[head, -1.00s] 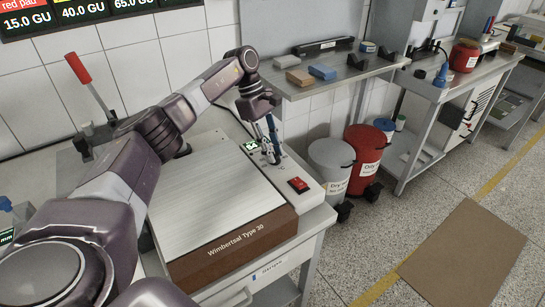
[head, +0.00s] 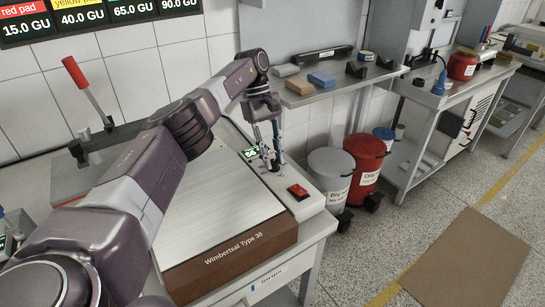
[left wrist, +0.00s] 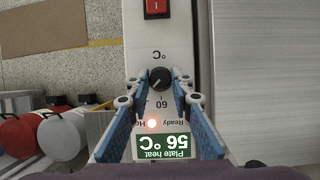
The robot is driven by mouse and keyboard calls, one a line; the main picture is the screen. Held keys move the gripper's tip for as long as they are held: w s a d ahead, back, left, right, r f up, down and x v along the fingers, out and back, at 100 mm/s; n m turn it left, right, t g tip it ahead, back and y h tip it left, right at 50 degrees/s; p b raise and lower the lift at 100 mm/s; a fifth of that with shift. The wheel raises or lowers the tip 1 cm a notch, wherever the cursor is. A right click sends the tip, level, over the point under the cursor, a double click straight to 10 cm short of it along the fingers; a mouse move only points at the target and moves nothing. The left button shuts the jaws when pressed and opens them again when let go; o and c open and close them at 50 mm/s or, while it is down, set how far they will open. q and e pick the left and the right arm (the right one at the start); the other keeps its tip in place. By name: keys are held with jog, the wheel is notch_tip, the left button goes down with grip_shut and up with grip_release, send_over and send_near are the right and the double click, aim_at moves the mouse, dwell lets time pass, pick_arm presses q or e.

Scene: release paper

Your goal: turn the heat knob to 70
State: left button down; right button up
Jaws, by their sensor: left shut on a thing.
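The heat knob (left wrist: 160,79) is a small black dial on the pale control strip of the hot plate (head: 224,195). A "60" mark, upside down, is printed beside it in the left wrist view. My left gripper (left wrist: 160,76) is shut on the knob, with one blue-padded finger at each side. The knob's pointer is too small to read clearly. In the head view, the left gripper (head: 272,168) points down at the strip and hides the knob. The green display (left wrist: 164,146) reads "Plate heat 56 °C", upside down. My right gripper is not in view.
A red rocker switch (head: 298,191) sits on the strip, nearer the front than the gripper. A red-handled lever (head: 88,88) stands at the back left. A grey bin (head: 329,178) and a red bin (head: 364,165) stand right of the bench. A shelf (head: 345,82) is behind.

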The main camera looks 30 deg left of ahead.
aim_at(273, 160)
pick_arm(q)
jog(key=c, duration=1.7)
grip_release()
notch_tip(273, 160, up, 10)
